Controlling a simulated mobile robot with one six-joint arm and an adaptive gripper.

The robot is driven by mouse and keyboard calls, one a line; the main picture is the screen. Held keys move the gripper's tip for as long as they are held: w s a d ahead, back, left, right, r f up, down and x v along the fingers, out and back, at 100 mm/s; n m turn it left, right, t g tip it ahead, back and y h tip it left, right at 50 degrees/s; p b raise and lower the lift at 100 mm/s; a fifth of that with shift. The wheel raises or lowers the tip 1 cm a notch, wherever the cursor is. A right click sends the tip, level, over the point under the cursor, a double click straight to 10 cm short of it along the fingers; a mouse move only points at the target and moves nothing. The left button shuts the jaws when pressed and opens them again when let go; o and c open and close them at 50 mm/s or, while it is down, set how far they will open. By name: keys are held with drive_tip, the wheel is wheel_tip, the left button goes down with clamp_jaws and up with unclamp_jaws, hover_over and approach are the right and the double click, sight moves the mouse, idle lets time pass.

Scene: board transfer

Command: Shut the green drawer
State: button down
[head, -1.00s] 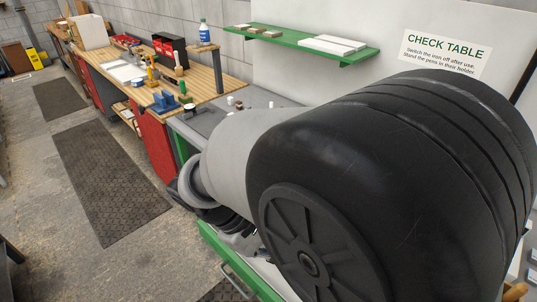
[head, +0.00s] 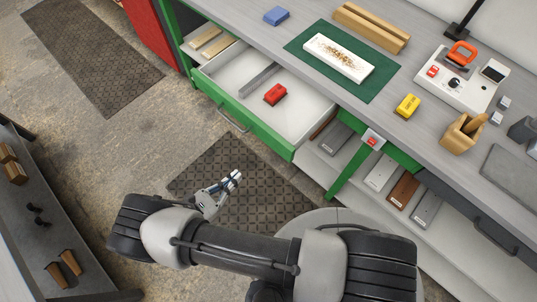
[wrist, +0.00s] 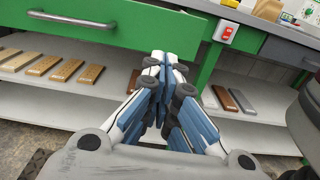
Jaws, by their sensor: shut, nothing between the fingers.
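The green drawer (head: 245,116) is pulled out from under the grey bench top in the head view. Its white inside shows, with a red block (head: 275,94) and a grey divider in it. Its front and metal handle (head: 234,121) face the floor side; they also show at the upper left of the wrist view, the handle (wrist: 72,19) included. My gripper (head: 235,178) is shut and empty, over the dark floor mat, in front of the drawer and apart from it. In the wrist view my gripper (wrist: 168,62) points toward the bench, below and right of the handle.
The bench top (head: 300,25) holds a green mat with a white board, a yellow block and a control box. A red switch (head: 373,141) sits on the bench front. Lower shelves hold several boards. A dark rack (head: 50,230) stands at the left.

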approach(271, 145)
drive_tip(key=shift+t, duration=0.3)
drive_tip(key=b+x, duration=0.1)
drive_tip(key=x, duration=0.6)
drive_tip(key=shift+s+d+r, duration=0.1)
drive_tip(key=shift+s+r, duration=0.05)
drive_tip(key=shift+s, duration=0.05)
drive_tip(key=shift+w, duration=0.1)
